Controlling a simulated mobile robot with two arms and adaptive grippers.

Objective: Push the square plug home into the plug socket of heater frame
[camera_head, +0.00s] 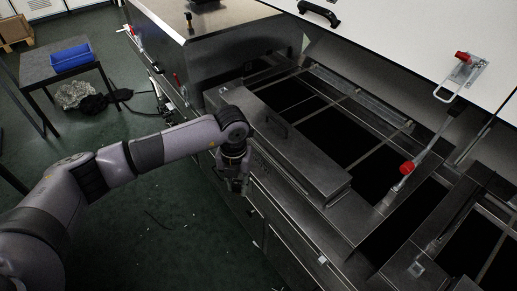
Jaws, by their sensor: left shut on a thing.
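My left gripper (236,182) points down at the near side of the steel dryer, just left of a long metal box. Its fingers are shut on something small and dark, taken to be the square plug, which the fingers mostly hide. The plug socket cannot be made out; the gripper and the dryer's dark side wall cover that area. A metal frame (352,92) with dark panels lies in the open dryer, and I cannot tell for certain that it is the heater frame. My right gripper is not in view.
The long metal box (290,150) with a handle stands right beside my gripper. A raised white lid (420,40) with red-knobbed latches hangs above. A grey table (38,68) with a blue bin (71,58) stands at the back left. The green floor (150,215) is mostly clear.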

